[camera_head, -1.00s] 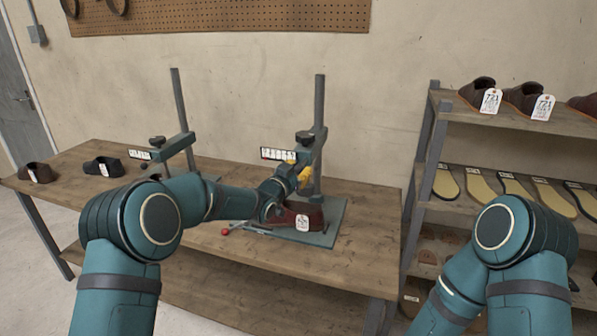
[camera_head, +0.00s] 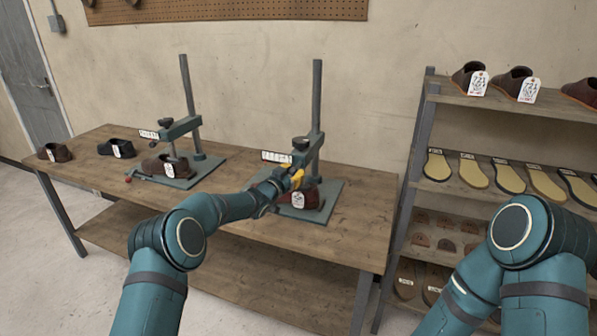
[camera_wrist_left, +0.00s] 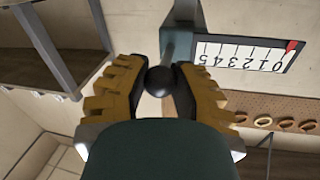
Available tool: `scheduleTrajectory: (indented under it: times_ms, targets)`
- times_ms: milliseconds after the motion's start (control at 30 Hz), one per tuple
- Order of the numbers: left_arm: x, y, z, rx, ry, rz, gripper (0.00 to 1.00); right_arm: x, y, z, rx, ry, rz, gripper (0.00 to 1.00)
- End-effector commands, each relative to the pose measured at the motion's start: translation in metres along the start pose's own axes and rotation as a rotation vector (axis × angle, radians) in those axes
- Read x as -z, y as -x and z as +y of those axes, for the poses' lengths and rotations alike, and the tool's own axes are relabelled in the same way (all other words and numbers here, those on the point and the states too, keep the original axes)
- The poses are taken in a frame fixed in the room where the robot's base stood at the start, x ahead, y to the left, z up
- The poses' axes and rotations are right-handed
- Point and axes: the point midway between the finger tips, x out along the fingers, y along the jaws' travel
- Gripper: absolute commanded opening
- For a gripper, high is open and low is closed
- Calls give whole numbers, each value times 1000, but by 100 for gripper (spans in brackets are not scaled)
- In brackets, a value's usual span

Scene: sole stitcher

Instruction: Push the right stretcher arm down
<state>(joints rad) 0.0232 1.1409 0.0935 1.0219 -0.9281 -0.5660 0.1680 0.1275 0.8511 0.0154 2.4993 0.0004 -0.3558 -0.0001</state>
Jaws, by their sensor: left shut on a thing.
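The right stretcher is a teal stand with a grey upright post (camera_head: 317,95) and a sliding arm (camera_head: 306,153) low on the post. A white scale (camera_head: 276,156) is on the arm; in the left wrist view this scale (camera_wrist_left: 240,56) has its red mark at the 0 end. A brown tagged shoe (camera_head: 315,214) sits on the base plate (camera_head: 332,189) below the arm. My left gripper (camera_head: 296,180) is at the arm's front end, just above the shoe. In the left wrist view its yellow fingers are shut on a black ball knob (camera_wrist_left: 159,80). My right gripper is out of view.
A second stretcher (camera_head: 186,105) with a brown shoe (camera_head: 165,166) stands to the left on the wooden bench (camera_head: 350,225). Two more shoes are at the bench's left end. A shelf (camera_head: 470,187) with shoes and soles stands at the right, close to my right arm.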

Motion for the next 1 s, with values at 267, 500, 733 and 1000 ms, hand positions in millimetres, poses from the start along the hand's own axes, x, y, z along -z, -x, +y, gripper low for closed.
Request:
scheduleTrajectory:
  times_ms: [267, 500, 733, 1000]
  targets:
    - [-8, 1, 0, -3, 0, -9, 0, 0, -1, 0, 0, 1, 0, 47]
    - [-10, 2, 0, -4, 1, -12, 31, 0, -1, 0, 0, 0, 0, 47]
    - [-7, 1, -1, -2, 1, -7, 61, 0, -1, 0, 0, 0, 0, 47]
    - [-5, 4, -2, -2, 1, -4, 61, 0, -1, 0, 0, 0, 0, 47]
